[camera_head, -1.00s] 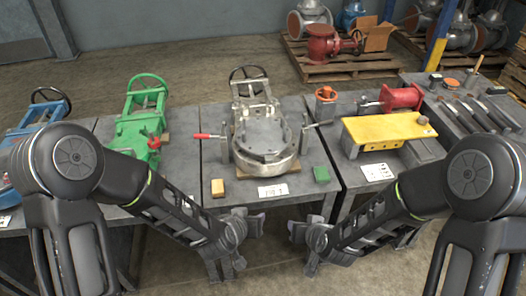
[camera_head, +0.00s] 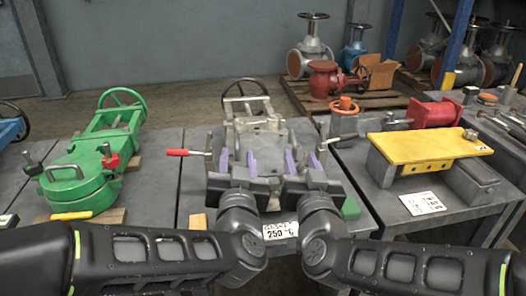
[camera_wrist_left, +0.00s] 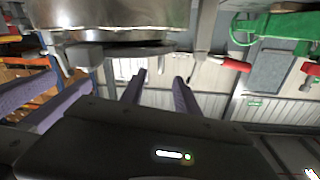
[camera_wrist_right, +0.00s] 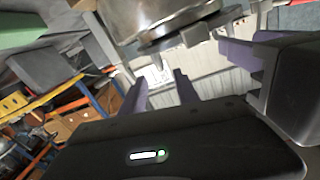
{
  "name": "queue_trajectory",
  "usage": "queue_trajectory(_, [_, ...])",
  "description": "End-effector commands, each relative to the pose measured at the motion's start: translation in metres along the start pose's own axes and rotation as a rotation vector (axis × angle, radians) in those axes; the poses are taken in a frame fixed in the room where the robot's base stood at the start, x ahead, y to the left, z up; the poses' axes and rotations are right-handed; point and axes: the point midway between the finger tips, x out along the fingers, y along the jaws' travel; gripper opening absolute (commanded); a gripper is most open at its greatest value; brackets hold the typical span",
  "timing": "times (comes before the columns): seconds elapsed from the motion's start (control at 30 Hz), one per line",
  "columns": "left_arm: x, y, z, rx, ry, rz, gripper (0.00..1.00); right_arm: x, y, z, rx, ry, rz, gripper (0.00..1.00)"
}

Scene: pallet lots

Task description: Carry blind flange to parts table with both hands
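A grey metal valve body (camera_head: 258,132) lies on the middle table (camera_head: 192,178). Its round front end, where a flange-like disc showed earlier, is mostly behind my grippers in the head view. A round silver rim with a lug (camera_wrist_left: 112,52) shows close above my fingers in the left wrist view; it also shows in the right wrist view (camera_wrist_right: 180,32). I cannot tell whether this is the blind flange. My left gripper (camera_head: 237,158) and right gripper (camera_head: 302,158) are side by side at that front end, purple fingers apart, nothing seen between them. Which table is the parts table is unclear.
A red-handled clamp (camera_head: 178,152) stands left of the valve. A green valve (camera_head: 92,172) is on the left table. A label card (camera_head: 280,231) and green block (camera_head: 350,208) lie near the front edge.

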Motion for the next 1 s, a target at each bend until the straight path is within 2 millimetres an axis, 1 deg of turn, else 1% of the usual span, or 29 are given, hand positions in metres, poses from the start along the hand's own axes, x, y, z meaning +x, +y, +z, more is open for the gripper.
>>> queue_trajectory(0.37, [0.0, 0.0, 0.0, 0.001, 0.002, -0.002, 0.38, 0.0, 0.0, -0.001, 0.001, 0.004, 0.001, 0.38])
queue_trajectory(0.53, [0.006, 0.0, 0.001, 0.001, -0.001, -0.003, 0.38, 0.006, 0.0, -0.001, 0.0, 0.003, 0.001, 0.38])
queue_trajectory(0.67, [0.019, 0.0, 0.0, 0.001, 0.0, -0.003, 0.38, 0.02, 0.001, -0.001, 0.001, 0.003, 0.003, 0.38])
queue_trajectory(1.0, [0.066, 0.0, 0.001, 0.0, -0.001, -0.003, 0.38, 0.066, 0.001, -0.001, 0.0, 0.003, 0.002, 0.38])
